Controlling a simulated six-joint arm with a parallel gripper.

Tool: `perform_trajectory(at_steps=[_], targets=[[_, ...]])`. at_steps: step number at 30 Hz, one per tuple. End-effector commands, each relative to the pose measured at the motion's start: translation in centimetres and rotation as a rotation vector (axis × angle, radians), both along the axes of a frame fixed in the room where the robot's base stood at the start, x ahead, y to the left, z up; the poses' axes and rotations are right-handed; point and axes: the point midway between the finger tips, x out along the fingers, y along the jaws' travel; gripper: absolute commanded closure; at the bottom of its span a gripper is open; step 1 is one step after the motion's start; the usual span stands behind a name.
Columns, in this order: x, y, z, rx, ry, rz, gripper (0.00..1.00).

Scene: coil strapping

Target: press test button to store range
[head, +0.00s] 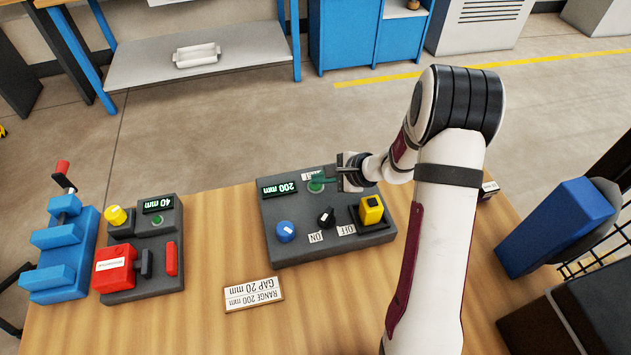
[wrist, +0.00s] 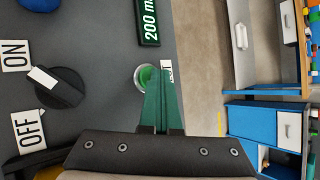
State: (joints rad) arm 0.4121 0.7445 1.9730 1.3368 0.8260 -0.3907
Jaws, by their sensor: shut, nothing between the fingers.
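The dark grey control panel (head: 290,252) lies on the wooden table, with a lit green display (head: 279,188) reading 200 mm. The round green test button (wrist: 145,77) with a pale rim is beside the display and also shows in the head view (head: 315,187). My gripper (wrist: 161,72) is shut and empty. Its green fingertips are at the button, covering part of its edge in the wrist view; I cannot tell whether they touch it. A small white label (wrist: 168,73) by the button is partly hidden by the fingers.
The panel also has a blue knob (head: 286,231), a black rotary switch (head: 326,217) between ON and OFF labels, and a yellow block (head: 371,209). A sign (head: 254,294) reads RANGE 200 mm, GAP 20 mm. A second unit (head: 150,283) showing 40 mm and a blue fixture (head: 62,275) stand left.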

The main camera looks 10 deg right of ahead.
Motion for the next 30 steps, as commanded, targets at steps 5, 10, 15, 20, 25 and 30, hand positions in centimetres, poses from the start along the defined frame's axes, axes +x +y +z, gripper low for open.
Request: perform_trajectory(at_steps=[5,10,15,20,25,30], targets=[[0.0,0.0,0.0,-0.001,0.001,0.000,1.00],[0.0,0.0,0.5,-0.001,0.001,0.001,1.00],[0.0,0.0,1.5,-0.001,0.000,0.000,1.00],[-0.1,0.0,1.8,-0.001,0.000,0.001,1.00],[0.0,0.0,1.8,-0.001,0.000,0.001,1.00],[0.0,0.0,3.3,-0.001,-0.002,0.001,1.00]])
